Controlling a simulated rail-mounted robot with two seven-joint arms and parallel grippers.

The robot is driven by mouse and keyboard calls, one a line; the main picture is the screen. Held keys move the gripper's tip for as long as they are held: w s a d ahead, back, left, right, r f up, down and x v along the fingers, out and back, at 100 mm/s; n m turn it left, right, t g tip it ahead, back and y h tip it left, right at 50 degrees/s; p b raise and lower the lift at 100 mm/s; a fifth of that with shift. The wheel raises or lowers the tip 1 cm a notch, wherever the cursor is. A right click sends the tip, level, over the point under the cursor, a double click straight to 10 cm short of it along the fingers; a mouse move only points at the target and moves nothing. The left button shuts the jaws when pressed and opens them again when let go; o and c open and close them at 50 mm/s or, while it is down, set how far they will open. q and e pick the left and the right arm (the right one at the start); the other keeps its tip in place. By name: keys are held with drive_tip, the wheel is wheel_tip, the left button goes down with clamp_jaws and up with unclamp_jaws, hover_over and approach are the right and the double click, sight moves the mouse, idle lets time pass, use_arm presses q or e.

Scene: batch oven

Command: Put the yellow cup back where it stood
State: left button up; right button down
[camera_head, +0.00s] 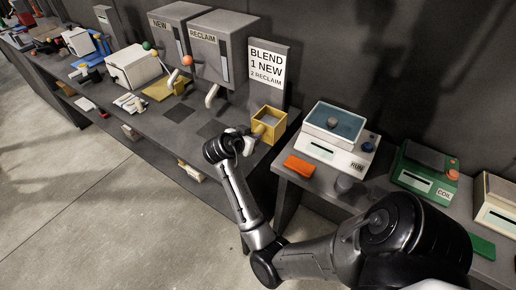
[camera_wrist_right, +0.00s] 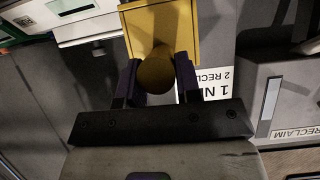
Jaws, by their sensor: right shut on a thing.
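The yellow cup (camera_head: 265,128) is a square, open-topped box near the right end of the long dark bench, below the BLEND sign. It looks upright; I cannot tell whether it touches the bench. My right gripper (camera_head: 252,139) is at its near left side, partly hidden by my wrist. In the right wrist view, the yellow cup (camera_wrist_right: 178,20) is at the top, with its round knob between the two fingers. My right gripper (camera_wrist_right: 157,75) is shut on this knob. My left gripper is in neither view.
Dark square patches (camera_head: 210,129) on the bench left of the cup are bare. Behind stand the grey NEW (camera_head: 166,42) and RECLAIM (camera_head: 214,58) bins and the BLEND sign (camera_head: 267,70). A white RUN device (camera_head: 342,157) stands on the separate right table.

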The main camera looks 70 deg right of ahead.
drive_tip(key=shift+w+a+f+b, duration=0.25)
drive_tip(key=shift+w+f, duration=1.3)
drive_tip(key=shift+f, duration=0.1)
drive_tip(key=shift+w+a+f+b, duration=0.2)
drive_tip(key=shift+w+a+f, duration=0.05)
drive_tip(key=shift+w+f, duration=1.35)
drive_tip(key=shift+w+a+f+b, duration=0.25)
drive_tip(key=shift+w+f, duration=1.2)
drive_tip(key=shift+f, duration=0.4)
drive_tip(key=shift+f, duration=0.1)
drive_tip(key=c, duration=0.8)
unclamp_jaws()
